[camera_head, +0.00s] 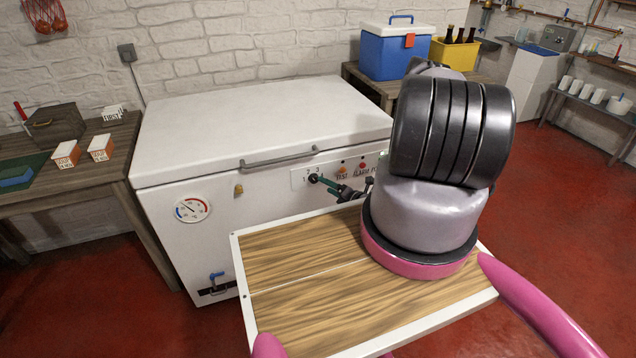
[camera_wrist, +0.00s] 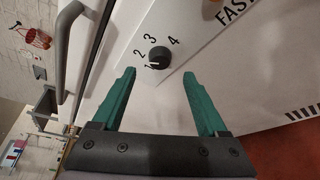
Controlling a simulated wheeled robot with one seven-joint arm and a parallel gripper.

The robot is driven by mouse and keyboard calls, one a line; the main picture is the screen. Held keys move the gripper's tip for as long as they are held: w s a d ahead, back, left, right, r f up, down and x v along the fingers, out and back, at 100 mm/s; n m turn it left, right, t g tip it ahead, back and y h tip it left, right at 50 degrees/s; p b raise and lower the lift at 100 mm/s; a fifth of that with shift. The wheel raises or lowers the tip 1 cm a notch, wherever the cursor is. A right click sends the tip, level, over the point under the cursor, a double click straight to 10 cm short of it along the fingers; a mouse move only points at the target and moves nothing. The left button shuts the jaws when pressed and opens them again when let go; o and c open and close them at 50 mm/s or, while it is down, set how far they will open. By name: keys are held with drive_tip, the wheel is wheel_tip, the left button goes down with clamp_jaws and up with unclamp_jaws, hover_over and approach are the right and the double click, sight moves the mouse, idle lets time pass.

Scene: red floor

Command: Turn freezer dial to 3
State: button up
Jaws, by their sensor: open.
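The freezer dial (camera_wrist: 159,57) is a small dark round knob on a white panel, with the numbers 1 to 4 around it. In the wrist view its light mark appears to point toward the 1. The dial also shows in the head view (camera_head: 313,178) on the freezer's front. My gripper (camera_wrist: 158,76) is open, with two teal fingers spread wider than the dial. The dial appears centred just beyond the fingertips, with nothing between the fingers. In the head view my gripper (camera_head: 327,183) is close to the panel; contact cannot be told.
The white chest freezer (camera_head: 260,115) has its lid shut, with a grey handle (camera_head: 280,158) above the panel. A round gauge (camera_head: 191,209) is left of the dial, and test and alarm buttons are to its right. A wooden table (camera_head: 130,190) stands at left.

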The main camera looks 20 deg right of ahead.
sight(316, 180)
drive_tip(key=x, duration=0.5)
drive_tip(key=shift+w+a, duration=0.1)
drive_tip(key=shift+w, duration=0.3)
clamp_jaws()
